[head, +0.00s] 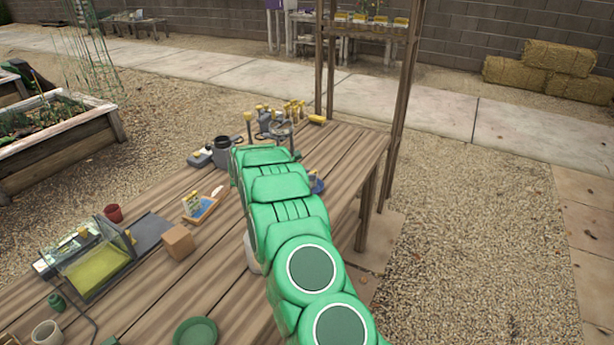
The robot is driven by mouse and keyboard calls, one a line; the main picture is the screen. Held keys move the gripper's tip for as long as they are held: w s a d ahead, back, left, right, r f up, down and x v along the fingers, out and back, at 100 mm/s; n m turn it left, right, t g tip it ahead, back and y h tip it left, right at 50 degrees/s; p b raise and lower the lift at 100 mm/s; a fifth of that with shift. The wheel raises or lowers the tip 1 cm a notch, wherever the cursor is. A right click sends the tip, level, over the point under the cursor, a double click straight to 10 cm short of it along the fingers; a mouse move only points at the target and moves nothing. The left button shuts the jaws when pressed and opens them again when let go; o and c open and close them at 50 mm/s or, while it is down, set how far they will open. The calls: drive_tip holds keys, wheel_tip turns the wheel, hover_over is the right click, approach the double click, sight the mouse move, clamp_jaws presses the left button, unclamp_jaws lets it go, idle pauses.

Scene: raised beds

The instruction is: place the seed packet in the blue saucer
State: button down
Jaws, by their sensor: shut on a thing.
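My green arm (290,215) reaches from the bottom right over the wooden table, and its links hide part of the tabletop. My gripper does not show, so I cannot see what it holds. A small dark blue thing (317,184) shows at the arm's right edge, mostly hidden; I cannot tell if it is the blue saucer. A small wooden tray with a blue inside (204,207) lies left of the arm, with small yellow-and-white pieces at its left end. I cannot make out the seed packet for certain.
On the wooden table (345,155) stand a cardboard box (178,242), a clear case with a yellow base (97,270), a red pot (113,213), a green saucer (195,331), a grey can (222,152) and several yellow-handled tools (292,110). A wooden post (402,100) rises at the table's right corner.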

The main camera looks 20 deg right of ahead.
drive_tip(key=shift+f, duration=0.15)
drive_tip(key=c, duration=1)
unclamp_jaws()
drive_tip(key=shift+s+a+r, duration=0.1)
drive_tip(key=shift+a+r, duration=0.2)
drive_tip(key=shift+a, duration=0.05)
drive_tip(key=v, duration=1.1)
drive_tip(key=s+d+r+m+g+y, duration=0.15)
drive_tip(key=s+r+m, duration=0.3)
drive_tip(key=s, duration=0.45)
drive_tip(key=s+d+r+m+g+y, duration=0.1)
drive_tip(key=s+d+r+m+g, duration=0.3)
drive_tip(key=s, duration=0.6)
drive_tip(key=s+d+r+m+y, duration=0.1)
drive_tip(key=s+r+m+y, duration=0.1)
drive_tip(key=s+r, duration=0.55)
drive_tip(key=s+a+m+y, duration=0.2)
drive_tip(key=s+a+m, duration=0.1)
drive_tip(key=s, duration=0.9)
drive_tip(key=s+a+m+g+y, duration=0.1)
drive_tip(key=s+m, duration=0.3)
drive_tip(key=s, duration=0.8)
drive_tip(key=s+a+m+y, duration=0.4)
drive_tip(key=s, duration=0.8)
drive_tip(key=shift+s+a+r+g, duration=0.2)
drive_tip(key=shift+a+r+g, duration=0.05)
drive_tip(key=shift+a+r, duration=0.1)
